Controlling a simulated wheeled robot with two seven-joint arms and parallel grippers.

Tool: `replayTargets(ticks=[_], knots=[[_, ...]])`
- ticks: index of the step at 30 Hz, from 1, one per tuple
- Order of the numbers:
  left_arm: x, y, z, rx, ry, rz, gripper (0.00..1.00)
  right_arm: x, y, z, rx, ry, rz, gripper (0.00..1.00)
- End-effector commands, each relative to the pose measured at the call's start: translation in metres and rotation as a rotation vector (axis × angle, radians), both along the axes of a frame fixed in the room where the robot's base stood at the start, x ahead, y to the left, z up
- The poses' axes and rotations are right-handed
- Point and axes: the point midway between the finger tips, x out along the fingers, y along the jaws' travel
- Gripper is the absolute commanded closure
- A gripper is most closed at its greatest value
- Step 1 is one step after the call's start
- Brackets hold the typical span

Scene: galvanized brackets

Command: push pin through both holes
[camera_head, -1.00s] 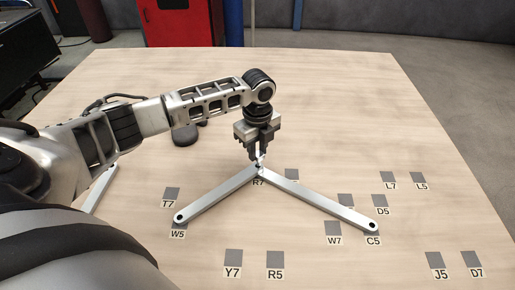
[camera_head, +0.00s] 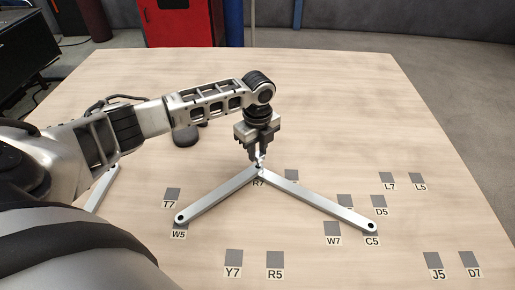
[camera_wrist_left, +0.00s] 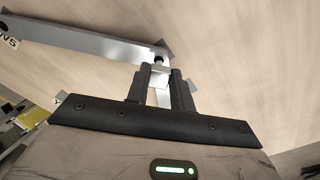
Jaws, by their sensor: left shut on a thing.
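Two silver bars meet at their far ends under my left gripper (camera_head: 259,160), forming a wide V on the table. The left bar (camera_head: 215,196) runs toward the front left and the right bar (camera_head: 318,202) toward the front right; each has a hole at its near end. My left gripper points down at the joint, shut on a small, light thing that looks like the pin (camera_head: 261,159). The fingers hide much of it, and I cannot tell how deep it sits. The wrist view shows the fingers (camera_wrist_left: 164,88) beside a bar end with a dark round spot. My right gripper is out of view.
Grey labelled squares lie around the bars, such as Y7 (camera_head: 234,257) and L7 (camera_head: 387,178). Another silver bar (camera_head: 103,188) lies partly hidden behind my left arm. A dark object (camera_head: 186,136) sits behind the arm. The table's right side is largely clear.

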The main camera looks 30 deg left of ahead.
Motion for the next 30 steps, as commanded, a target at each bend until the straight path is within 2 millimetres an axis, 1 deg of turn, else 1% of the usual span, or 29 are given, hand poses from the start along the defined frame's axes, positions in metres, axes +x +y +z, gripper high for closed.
replayTargets(ticks=[5, 30], knots=[[0.0, 0.0, -0.001, 0.0, 0.0, 0.0, 1.0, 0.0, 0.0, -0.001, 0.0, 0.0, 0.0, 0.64], [0.0, 0.0, -0.022, 0.0, 0.0, 0.0, 1.0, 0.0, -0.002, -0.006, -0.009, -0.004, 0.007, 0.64]])
